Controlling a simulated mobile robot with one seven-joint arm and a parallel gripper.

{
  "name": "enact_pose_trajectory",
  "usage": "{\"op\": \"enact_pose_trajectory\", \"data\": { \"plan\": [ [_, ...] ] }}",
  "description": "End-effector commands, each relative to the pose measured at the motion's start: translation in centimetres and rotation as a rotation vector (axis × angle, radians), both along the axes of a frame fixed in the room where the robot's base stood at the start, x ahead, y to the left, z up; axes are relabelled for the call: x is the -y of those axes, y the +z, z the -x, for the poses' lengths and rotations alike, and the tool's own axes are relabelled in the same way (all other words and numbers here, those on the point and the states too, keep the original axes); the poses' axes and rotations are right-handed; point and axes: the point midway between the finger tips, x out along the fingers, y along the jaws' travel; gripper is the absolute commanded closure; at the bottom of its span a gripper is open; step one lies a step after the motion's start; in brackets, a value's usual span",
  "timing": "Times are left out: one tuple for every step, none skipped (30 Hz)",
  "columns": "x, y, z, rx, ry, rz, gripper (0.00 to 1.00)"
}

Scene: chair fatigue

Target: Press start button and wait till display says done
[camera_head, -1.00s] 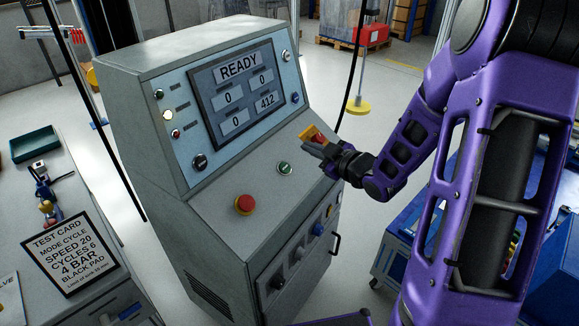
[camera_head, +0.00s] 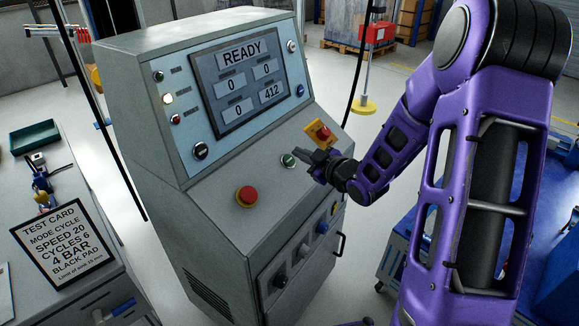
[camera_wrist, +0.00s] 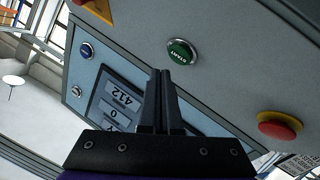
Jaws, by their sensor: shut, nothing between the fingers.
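The green start button (camera_head: 288,160) sits on the sloped console top of the grey machine. In the wrist view the green button (camera_wrist: 181,52) shows just beyond and slightly right of my fingertips. My gripper (camera_head: 303,154) is shut and empty, close to the button on its right side in the head view. I cannot tell whether it touches; in the wrist view my fingertips (camera_wrist: 166,72) appear apart from it. The display (camera_head: 252,86) reads READY, with several number boxes, three showing 0 and one showing 412.
A red emergency button (camera_head: 246,197) is on the console left of the green one. A yellow-red switch (camera_head: 319,133) lies behind my gripper. A test card (camera_head: 64,249) stands on the left bench. A blue cart (camera_head: 400,262) is at the right.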

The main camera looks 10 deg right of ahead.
Motion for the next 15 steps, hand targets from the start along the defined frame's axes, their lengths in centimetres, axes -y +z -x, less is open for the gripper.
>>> {"op": "enact_pose_trajectory", "data": {
  "plan": [
    [-0.18,-0.57,-0.17,0.0,0.0,0.0,1.0],
    [-0.23,-0.71,-0.25,0.0,0.0,0.0,1.0],
    [-0.29,-0.85,-0.34,0.0,-0.001,0.0,1.0],
    [-0.34,-0.93,-0.39,0.0,-0.001,0.0,1.0],
    [-0.38,-0.99,-0.44,0.0,-0.001,0.0,1.0],
    [-0.42,-1.04,-0.47,0.0,-0.001,0.0,1.0],
    [-0.44,-1.06,-0.49,0.0,-0.001,0.0,1.0],
    [-0.46,-1.06,-0.51,0.0,-0.001,0.001,1.0],
    [-0.46,-1.06,-0.52,0.0,-0.001,0.001,1.0],
    [-0.47,-1.05,-0.52,0.0,-0.001,0.001,1.0],
    [-0.46,-1.05,-0.52,0.0,-0.001,0.001,1.0],
    [-0.46,-1.04,-0.51,0.0,-0.001,0.0,1.0],
    [-0.46,-1.04,-0.51,0.0,-0.001,0.0,1.0],
    [-0.46,-1.04,-0.51,0.0,-0.001,0.0,1.0],
    [-0.46,-1.04,-0.5,0.0,-0.001,0.0,1.0]
  ]
}}
